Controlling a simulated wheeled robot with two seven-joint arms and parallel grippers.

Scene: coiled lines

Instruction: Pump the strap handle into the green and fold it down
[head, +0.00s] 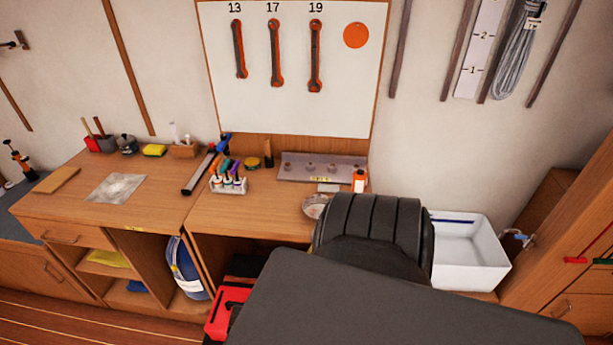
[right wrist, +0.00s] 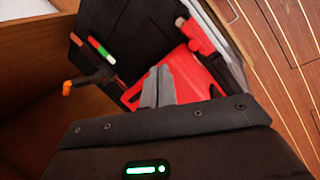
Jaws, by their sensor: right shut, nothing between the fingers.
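In the right wrist view, my right gripper (right wrist: 158,74) is shut with nothing between its fingers. Its grey fingertips are in front of a red body (right wrist: 197,80); I cannot tell whether they touch it. Left of the fingers, a dark lever with an orange tip (right wrist: 67,88) sticks out; it may be the strap handle. Above it, a small strip with green, red and white bands (right wrist: 101,50) lies on a black panel (right wrist: 130,35). No pointer on the strip can be made out. In the head view, the red body (head: 227,312) shows partly below the bench. My arm hides the rest. My left gripper is not in view.
A white sink (head: 470,270) is at the right. A wooden wall (right wrist: 35,60) stands close at left in the right wrist view.

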